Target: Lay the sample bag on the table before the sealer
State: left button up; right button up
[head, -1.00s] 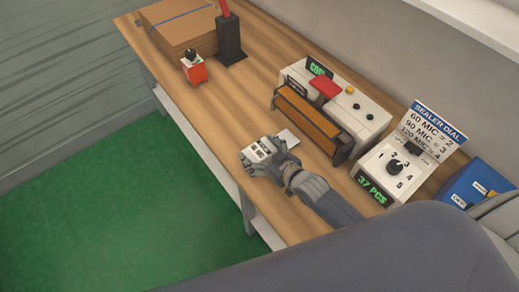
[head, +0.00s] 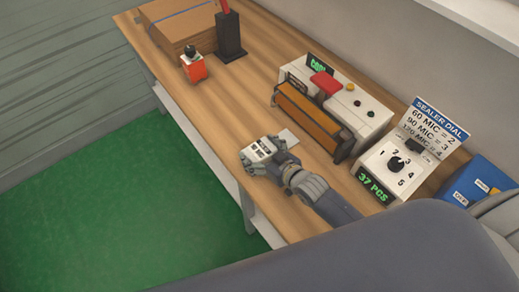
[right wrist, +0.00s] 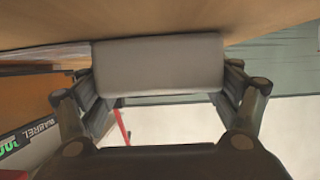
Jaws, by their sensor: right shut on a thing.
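My right gripper (head: 268,160) is low over the wooden table (head: 215,105), near its front edge. It is shut on a pale grey block-like body (right wrist: 157,65), seemingly the filled part of the sample bag, held between both fingers in the right wrist view. A pale flat piece (head: 288,137), seemingly the bag's mouth, sticks out on the sealer's side. The bag is at or very near the table surface; I cannot tell whether it rests fully on it. The sealer (head: 361,112), white with an orange-brown front bar and red handle, stands just beyond. My left gripper is not in view.
A dial box (head: 390,175) reading "37 PCS" and its sign (head: 433,128) stand right of the sealer, with a blue box (head: 478,185) beyond. Cardboard (head: 180,35), a black stand (head: 229,38) and a red item (head: 194,70) are at far left. The table left of the gripper is clear.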

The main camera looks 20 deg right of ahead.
jog(key=o, duration=1.1)
jog(key=shift+c, duration=0.2)
jog(key=shift+s, duration=0.1)
jog(key=v, duration=1.1)
jog(key=shift+s+d+r, duration=0.2)
jog(key=shift+s+r, duration=0.05)
jog(key=shift+s, duration=0.05)
